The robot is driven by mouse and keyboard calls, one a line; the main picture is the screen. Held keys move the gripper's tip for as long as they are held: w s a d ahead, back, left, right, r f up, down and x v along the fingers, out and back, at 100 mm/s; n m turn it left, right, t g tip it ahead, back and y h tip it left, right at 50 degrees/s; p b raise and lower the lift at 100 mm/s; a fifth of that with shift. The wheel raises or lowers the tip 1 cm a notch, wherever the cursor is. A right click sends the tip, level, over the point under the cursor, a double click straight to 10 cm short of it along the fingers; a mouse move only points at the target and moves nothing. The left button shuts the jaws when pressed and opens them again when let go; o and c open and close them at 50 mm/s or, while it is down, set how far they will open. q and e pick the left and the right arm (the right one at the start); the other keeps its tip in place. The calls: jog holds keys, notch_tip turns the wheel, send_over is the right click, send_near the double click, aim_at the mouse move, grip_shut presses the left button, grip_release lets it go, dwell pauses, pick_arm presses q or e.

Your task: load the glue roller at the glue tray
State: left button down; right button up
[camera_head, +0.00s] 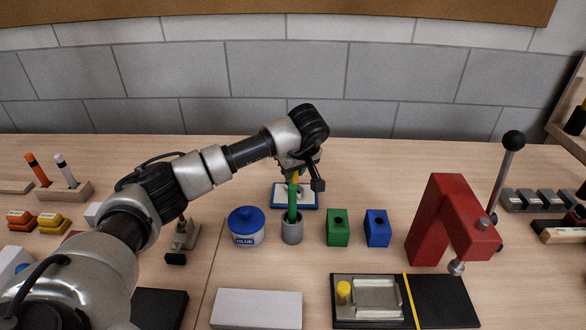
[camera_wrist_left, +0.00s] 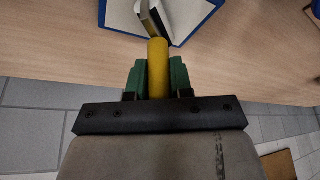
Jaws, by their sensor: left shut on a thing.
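My left gripper (camera_head: 296,172) is shut on the yellow handle of the glue roller (camera_wrist_left: 158,68). Its green fingers sit on both sides of the handle in the left wrist view. The roller's grey metal end (camera_wrist_left: 149,18) is over the pale middle of the blue-rimmed glue tray (camera_wrist_left: 196,31). Whether it touches the tray's surface, I cannot tell. In the head view the tray (camera_head: 278,206) lies behind a grey cup, and my wrist and the cup's green stick partly hide the roller. My right gripper is not in view.
The grey cup (camera_head: 292,232) with an upright green stick (camera_head: 293,197) stands right in front of the tray. A blue-lidded glue pot (camera_head: 246,228) is left of it. Green (camera_head: 338,229) and blue (camera_head: 377,229) blocks and a red press (camera_head: 447,225) stand to the right.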

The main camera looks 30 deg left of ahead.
pick_arm(q)
jog(key=shift+r+p, duration=2.5)
jog(key=shift+r, duration=0.95)
